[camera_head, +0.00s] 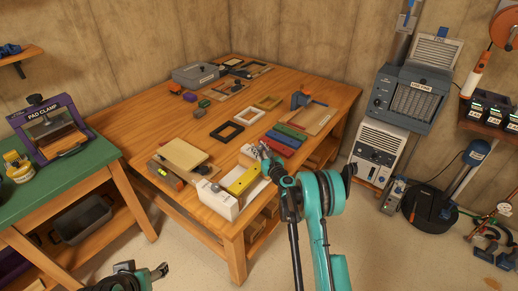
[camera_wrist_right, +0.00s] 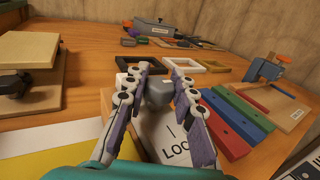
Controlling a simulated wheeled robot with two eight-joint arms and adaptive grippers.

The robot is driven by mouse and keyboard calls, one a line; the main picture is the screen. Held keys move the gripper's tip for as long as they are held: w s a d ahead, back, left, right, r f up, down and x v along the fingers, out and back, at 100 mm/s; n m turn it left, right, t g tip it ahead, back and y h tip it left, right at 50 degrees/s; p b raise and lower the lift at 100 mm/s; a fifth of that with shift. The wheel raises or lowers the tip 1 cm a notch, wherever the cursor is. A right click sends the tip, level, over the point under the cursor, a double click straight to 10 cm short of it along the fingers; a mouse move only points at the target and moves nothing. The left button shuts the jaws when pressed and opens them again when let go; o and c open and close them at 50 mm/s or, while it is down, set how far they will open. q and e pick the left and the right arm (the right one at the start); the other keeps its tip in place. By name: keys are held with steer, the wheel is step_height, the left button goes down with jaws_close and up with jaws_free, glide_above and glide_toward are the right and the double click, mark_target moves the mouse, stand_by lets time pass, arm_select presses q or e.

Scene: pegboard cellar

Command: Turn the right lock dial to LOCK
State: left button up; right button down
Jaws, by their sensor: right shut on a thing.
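The right lock dial is a grey knob (camera_wrist_right: 158,93) on a white block (camera_wrist_right: 168,142) lettered "LOC", the rest being covered by my finger. My right gripper (camera_wrist_right: 159,72) has one finger on each side of the knob and is shut on it. In the head view my right gripper (camera_head: 264,151) is at the far end of a white fixture (camera_head: 221,206) holding a yellow bar (camera_head: 243,180). A second round knob (camera_head: 215,187) sits at the fixture's near left end. The dial's pointer direction cannot be made out. My left gripper (camera_head: 160,271) is low at the left, away from the table.
Red, blue and green bars (camera_head: 291,131) lie just right of the dial. A black frame (camera_head: 227,131) and a white frame (camera_head: 248,113) lie behind it. A wooden clamp block (camera_head: 182,156) stands left of the fixture. The table's middle left (camera_head: 150,105) is clear.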

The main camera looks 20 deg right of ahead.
mark_target(260, 151)
steer(key=shift+m+h, duration=0.5)
steer(key=shift+h, duration=0.3)
steer(key=c, duration=1.2)
jaws_free()
steer(key=shift+s, duration=0.1)
steer(key=shift+s+d, duration=0.15)
steer(key=shift+s, duration=1.65)
steer(key=shift+s+d, duration=0.1)
steer(key=shift+s, duration=1.7)
